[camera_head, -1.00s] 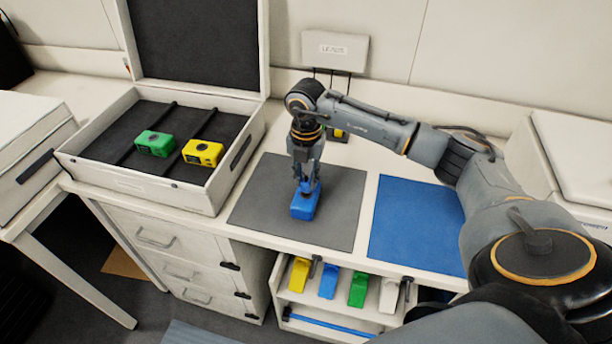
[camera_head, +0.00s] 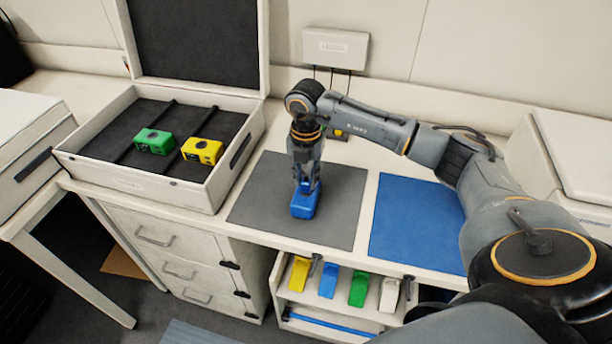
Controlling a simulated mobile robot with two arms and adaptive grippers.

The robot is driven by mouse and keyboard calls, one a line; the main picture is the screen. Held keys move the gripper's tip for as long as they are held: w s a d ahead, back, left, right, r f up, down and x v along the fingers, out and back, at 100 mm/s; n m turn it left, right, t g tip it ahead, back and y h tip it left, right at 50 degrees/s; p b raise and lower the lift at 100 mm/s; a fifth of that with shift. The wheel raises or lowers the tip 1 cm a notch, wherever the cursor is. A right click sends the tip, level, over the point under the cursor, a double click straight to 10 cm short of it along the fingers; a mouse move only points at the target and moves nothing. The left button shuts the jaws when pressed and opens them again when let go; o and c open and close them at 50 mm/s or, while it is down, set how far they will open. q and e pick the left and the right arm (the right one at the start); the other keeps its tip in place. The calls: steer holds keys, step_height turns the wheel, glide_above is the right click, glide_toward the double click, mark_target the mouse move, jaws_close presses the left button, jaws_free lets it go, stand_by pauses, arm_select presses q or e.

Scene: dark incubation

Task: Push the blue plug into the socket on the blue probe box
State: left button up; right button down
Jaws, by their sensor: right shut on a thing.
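The blue probe box (camera_head: 304,207) stands on the grey mat in the middle of the bench. My right gripper (camera_head: 306,184) points straight down over it, with its fingertips at the top of the box. It is shut on the blue plug, of which only small bits of blue show between the fingers. The fingers hide the socket, and I cannot tell how deep the plug sits. My left gripper is not in view.
An open white case (camera_head: 152,189) holds a green box (camera_head: 155,141) and a yellow box (camera_head: 203,151). A blue mat (camera_head: 415,225) lies right of the grey mat (camera_head: 345,215). Several coloured pieces stand on a shelf (camera_head: 300,308) below. A white wall unit (camera_head: 335,47) has hanging cables.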

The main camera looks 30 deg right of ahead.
steer(key=shift+f, duration=0.15)
steer(key=c, duration=1.1)
jaws_free()
steer(key=shift+o, duration=0.2)
step_height(320, 180, up, 12)
